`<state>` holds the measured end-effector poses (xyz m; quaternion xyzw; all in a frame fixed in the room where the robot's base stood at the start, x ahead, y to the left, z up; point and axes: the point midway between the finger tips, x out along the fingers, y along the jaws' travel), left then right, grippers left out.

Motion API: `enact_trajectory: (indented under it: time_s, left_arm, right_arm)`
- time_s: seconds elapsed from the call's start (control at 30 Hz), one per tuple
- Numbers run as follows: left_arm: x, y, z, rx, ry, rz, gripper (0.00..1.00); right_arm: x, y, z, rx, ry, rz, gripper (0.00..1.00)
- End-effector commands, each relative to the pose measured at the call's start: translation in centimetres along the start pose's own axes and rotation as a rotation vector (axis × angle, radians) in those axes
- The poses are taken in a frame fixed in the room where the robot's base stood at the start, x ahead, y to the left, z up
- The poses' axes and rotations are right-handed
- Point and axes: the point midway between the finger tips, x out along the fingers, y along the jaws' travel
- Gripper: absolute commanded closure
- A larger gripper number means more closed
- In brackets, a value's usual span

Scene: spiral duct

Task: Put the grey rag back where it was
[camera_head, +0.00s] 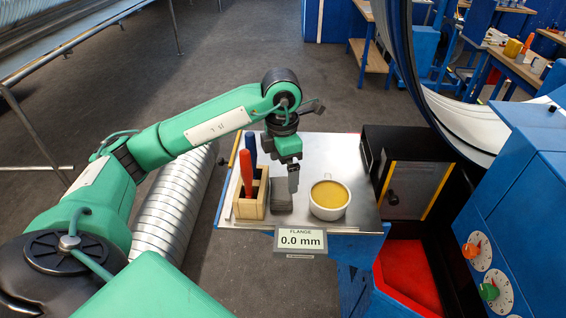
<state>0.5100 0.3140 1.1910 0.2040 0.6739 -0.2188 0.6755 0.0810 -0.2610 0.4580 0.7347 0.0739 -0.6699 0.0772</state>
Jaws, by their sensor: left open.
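The grey rag (281,197) looks like a small folded grey pad. It lies on the metal table top (340,155) between the wooden holder and the cup. My left gripper (292,184) points down just above the rag's right side. It is open, and only a narrow side of its fingers shows. I cannot tell whether the fingers touch the rag. My right gripper is not in view.
A wooden holder (251,209) with red and blue handles stands left of the rag. A white cup (329,198) filled with something yellow-brown stands right of it. The "0.0 mm" display (301,240) is at the front edge. The table's back right is clear.

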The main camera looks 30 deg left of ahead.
Motion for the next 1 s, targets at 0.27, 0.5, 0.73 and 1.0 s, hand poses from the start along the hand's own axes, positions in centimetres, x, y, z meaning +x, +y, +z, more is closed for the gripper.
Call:
enact_trajectory:
  time_s: [0.27, 0.5, 0.73, 1.0]
  left_arm:
    - [-1.4, 0.0, 0.1, 0.001, -0.003, 0.001, 0.0]
    - [-4.9, 0.1, 0.1, 0.0, -0.004, 0.004, 0.0]
    - [-7.5, 0.0, 0.1, 0.001, -0.003, 0.003, 0.0]
    - [-10.5, 0.0, 0.0, -0.001, -0.003, 0.003, 0.0]
  right_arm:
    - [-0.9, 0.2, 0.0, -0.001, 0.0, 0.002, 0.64]
    - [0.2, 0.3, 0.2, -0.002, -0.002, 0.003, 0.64]
    - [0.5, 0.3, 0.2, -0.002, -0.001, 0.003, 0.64]
    - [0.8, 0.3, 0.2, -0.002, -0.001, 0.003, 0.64]
